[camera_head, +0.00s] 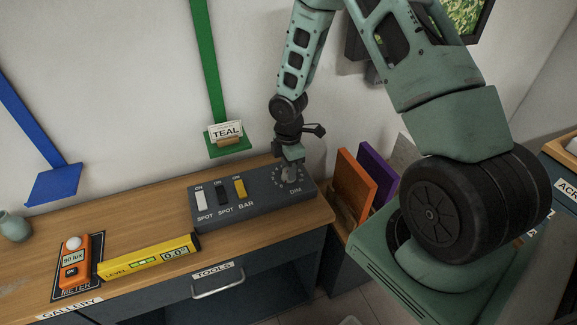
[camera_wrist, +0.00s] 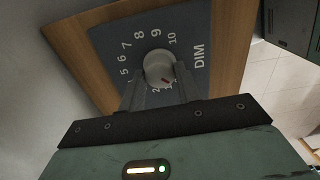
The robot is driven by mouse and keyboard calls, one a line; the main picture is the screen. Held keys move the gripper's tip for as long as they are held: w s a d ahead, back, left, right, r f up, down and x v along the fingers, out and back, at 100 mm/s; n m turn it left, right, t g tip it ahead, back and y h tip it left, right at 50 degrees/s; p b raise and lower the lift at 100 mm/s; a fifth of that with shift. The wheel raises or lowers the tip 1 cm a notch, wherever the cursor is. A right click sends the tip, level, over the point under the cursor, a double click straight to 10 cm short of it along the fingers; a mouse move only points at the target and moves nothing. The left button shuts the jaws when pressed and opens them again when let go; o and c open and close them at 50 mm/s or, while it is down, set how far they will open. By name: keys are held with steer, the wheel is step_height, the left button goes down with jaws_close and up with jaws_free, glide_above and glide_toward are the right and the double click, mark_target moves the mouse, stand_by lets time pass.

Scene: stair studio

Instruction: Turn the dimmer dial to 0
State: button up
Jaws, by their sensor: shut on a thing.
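The dimmer dial (camera_wrist: 158,66) is a round grey knob on a dark panel marked DIM, ringed by numbers, with 5 to 10 readable. A small red mark on the knob points down and right, toward the low numbers, which the fingers partly hide; I cannot read the exact setting. In the head view the dial (camera_head: 290,173) sits at the right end of the grey switch box (camera_head: 240,212). My gripper (camera_wrist: 159,78) is shut on the dial, one finger on each side; in the head view my gripper (camera_head: 291,163) comes down over it from above.
Three switches, white (camera_head: 201,201), black (camera_head: 221,195) and yellow (camera_head: 240,189), stand left of the dial on the same box. A yellow level (camera_head: 150,257) and an orange meter (camera_head: 75,262) lie further left. Orange (camera_head: 353,187) and purple (camera_head: 377,172) panels stand close at right.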

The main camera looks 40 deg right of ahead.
steer(key=o, duration=1)
step_height(320, 180, up, 17)
steer(key=shift+r, duration=0.2)
stand_by(0.3)
steer(key=s+a+r+m, duration=0.2)
steer(key=s+a, duration=0.6)
steer(key=s+a+r+m, duration=0.2)
steer(key=s+a, duration=0.6)
steer(key=s+a+r+m, duration=0.3)
steer(key=s+a, duration=0.5)
steer(key=shift+s+a+y, duration=0.15)
steer(key=shift+a+y, duration=0.05)
steer(key=shift+y, duration=0.1)
